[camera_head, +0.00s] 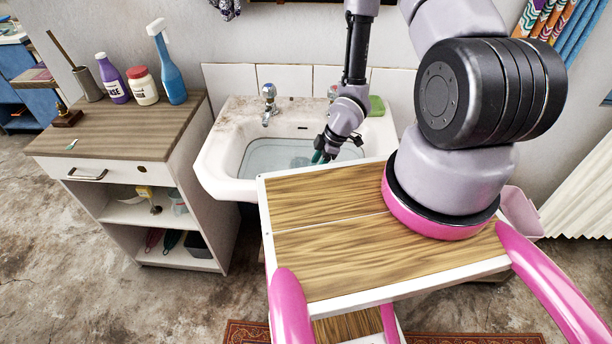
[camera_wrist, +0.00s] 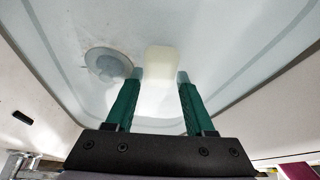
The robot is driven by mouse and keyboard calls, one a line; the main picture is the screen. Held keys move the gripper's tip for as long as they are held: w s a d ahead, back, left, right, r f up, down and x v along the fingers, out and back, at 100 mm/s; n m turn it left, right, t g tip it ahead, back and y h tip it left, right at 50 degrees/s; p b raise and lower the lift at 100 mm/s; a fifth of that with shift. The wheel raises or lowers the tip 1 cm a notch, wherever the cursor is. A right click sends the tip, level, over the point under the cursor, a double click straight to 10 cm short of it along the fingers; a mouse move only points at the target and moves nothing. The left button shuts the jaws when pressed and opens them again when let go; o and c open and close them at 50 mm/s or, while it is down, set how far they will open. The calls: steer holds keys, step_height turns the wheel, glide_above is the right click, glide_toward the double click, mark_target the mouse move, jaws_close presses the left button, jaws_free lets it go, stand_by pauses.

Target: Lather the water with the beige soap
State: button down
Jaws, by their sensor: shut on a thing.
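The pale beige soap (camera_wrist: 160,66) shows in the wrist view between the green fingertips of my gripper (camera_wrist: 160,78), which is shut on it. In the head view my gripper (camera_head: 321,157) reaches down into the white washbasin (camera_head: 211,168). The soap cannot be made out there. Pale clear water (camera_head: 268,157) fills the lower part of the basin. In the wrist view the round drain (camera_wrist: 108,63) lies left of the soap. I cannot tell exactly how deep the soap sits. No foam can be made out.
A metal tap (camera_head: 269,101) stands at the basin's back left. A green item (camera_head: 376,106) lies on the back right rim. A wooden-topped cabinet (camera_head: 120,135) with a purple bottle (camera_head: 112,79), white jar (camera_head: 142,87) and blue spray bottle (camera_head: 168,65) stands left.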

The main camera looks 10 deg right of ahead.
steer(key=shift+s+d, duration=0.15)
steer(key=shift+d, duration=0.4)
steer(key=shift+w+a, duration=0.3)
steer(key=shift+a, duration=0.65)
steer(key=shift+w+a, duration=0.25)
steer(key=shift+a, duration=0.75)
steer(key=shift+w+a, duration=0.3)
steer(key=shift+a, duration=0.65)
steer(key=shift+s+d, duration=0.3)
steer(key=shift+d, duration=0.65)
steer(key=shift+s+d, duration=0.25)
steer(key=shift+d, duration=0.75)
steer(key=shift+s+d, duration=0.3)
steer(key=shift+d, duration=0.65)
steer(key=shift+a, duration=0.1)
steer(key=shift+w+a, duration=0.3)
steer(key=shift+a, duration=0.6)
steer(key=shift+w+a, duration=0.25)
steer(key=shift+a, duration=0.7)
steer(key=shift+w+a, duration=0.3)
steer(key=shift+a, duration=0.6)
